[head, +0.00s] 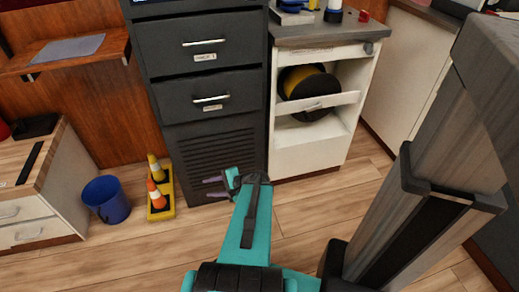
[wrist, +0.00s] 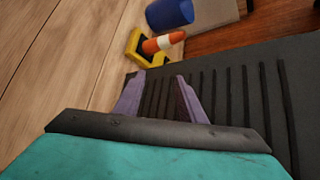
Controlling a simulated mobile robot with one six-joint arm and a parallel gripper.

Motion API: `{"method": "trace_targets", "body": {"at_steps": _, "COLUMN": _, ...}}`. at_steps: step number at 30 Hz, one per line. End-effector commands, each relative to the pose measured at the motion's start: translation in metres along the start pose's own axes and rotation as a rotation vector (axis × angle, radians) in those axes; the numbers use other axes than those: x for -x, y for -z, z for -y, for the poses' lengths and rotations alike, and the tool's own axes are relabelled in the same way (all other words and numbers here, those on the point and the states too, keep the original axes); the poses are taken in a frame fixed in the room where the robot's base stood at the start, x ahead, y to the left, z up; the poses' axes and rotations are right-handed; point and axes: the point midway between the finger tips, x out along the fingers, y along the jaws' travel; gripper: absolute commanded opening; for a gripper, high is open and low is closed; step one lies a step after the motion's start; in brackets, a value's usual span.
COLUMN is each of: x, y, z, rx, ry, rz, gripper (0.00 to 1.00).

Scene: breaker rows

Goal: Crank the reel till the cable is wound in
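The reel (head: 294,78) sits in the open upper bay of the white cabinet, right of the dark drawer unit, in the head view. It has dark round flanges and a yellow band, perhaps cable, between them. A white bar crosses its lower front. I cannot make out a crank for certain; a small grey knob (head: 369,47) sits at the cabinet's top right corner. My gripper (head: 206,188) is low in front of the drawer unit's slatted panel, left of and below the reel. In the wrist view its purple fingers (wrist: 160,77) are apart with nothing between them.
A dark drawer unit (head: 208,60) stands left of the reel's cabinet (head: 310,158). Orange and yellow cones (head: 156,190) and a blue bucket (head: 106,199) stand on the floor at left. A wooden-topped cabinet (head: 40,190) is far left. Floor before the white cabinet is clear.

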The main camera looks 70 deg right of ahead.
Motion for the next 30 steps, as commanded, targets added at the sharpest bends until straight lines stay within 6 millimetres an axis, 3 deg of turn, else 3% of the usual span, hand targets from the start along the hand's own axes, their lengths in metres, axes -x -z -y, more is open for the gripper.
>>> {"method": "trace_targets", "body": {"at_steps": 6, "x": -0.048, "y": -0.051, "z": -0.041, "rx": 0.117, "ry": -0.169, "rz": 0.091, "gripper": 0.37}}
{"method": "trace_targets", "body": {"at_steps": 15, "x": -0.09, "y": -0.115, "z": -0.103, "rx": 0.293, "ry": -0.391, "rz": 0.21, "gripper": 0.37}}
{"method": "trace_targets", "body": {"at_steps": 22, "x": -0.109, "y": -0.158, "z": -0.154, "rx": 0.438, "ry": -0.555, "rz": 0.298, "gripper": 0.37}}
{"method": "trace_targets", "body": {"at_steps": 30, "x": -0.117, "y": -0.2, "z": -0.213, "rx": 0.622, "ry": -0.741, "rz": 0.401, "gripper": 0.37}}
